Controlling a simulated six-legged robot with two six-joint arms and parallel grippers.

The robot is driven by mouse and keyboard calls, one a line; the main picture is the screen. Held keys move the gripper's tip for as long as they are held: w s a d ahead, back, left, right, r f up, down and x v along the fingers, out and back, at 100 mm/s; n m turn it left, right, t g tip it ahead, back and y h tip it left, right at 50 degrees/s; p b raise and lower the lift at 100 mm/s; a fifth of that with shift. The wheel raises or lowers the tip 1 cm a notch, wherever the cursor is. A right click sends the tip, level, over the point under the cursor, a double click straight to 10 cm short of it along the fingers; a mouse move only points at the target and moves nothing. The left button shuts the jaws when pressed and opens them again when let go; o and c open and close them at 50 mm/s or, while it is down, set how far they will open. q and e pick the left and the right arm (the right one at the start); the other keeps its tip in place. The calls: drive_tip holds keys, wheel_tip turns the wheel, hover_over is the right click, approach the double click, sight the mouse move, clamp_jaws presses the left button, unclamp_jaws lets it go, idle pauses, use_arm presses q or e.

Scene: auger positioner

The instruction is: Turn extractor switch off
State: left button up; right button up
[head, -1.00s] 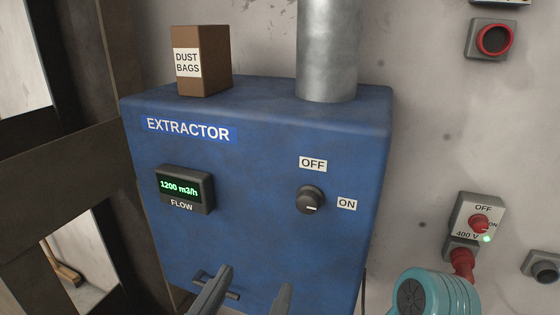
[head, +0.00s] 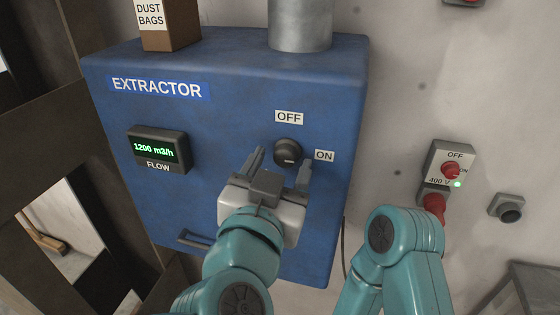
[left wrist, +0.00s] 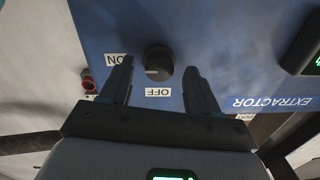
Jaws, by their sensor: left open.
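The extractor (head: 220,120) is a blue cabinet with a round black knob (head: 288,151) on its front. An OFF label (head: 289,117) sits above the knob and an ON label (head: 324,156) to its right. The knob's white mark points toward ON; the knob also shows in the left wrist view (left wrist: 159,61). My left gripper (head: 281,165) is open, with its fingers spread on either side of the knob, just below it in the head view. In the left wrist view, the knob lies between the fingers with gaps on both sides. My right gripper is out of view.
A flow display (head: 157,149) on the cabinet reads 1200 m3/h. A bar handle (head: 195,239) is low on the front. At right, a 400 V switch box (head: 450,164) and a grey socket (head: 507,208) are on the wall. A dust bags box (head: 168,27) stands on top.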

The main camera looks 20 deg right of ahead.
use_arm(q)
drive_tip(key=shift+w+d, duration=0.15)
drive_tip(key=shift+w, duration=0.3)
drive_tip(key=shift+w+d, duration=0.1)
drive_tip(key=shift+d, duration=0.2)
drive_tip(key=shift+s, duration=0.3)
drive_tip(key=shift+c, duration=0.9)
drive_tip(key=shift+w+a, duration=0.15)
drive_tip(key=shift+a, duration=0.1)
drive_tip(key=c, duration=0.5)
drive_tip(key=shift+d, duration=0.1)
drive_tip(key=c, duration=0.4)
drive_tip(key=shift+o, duration=0.2)
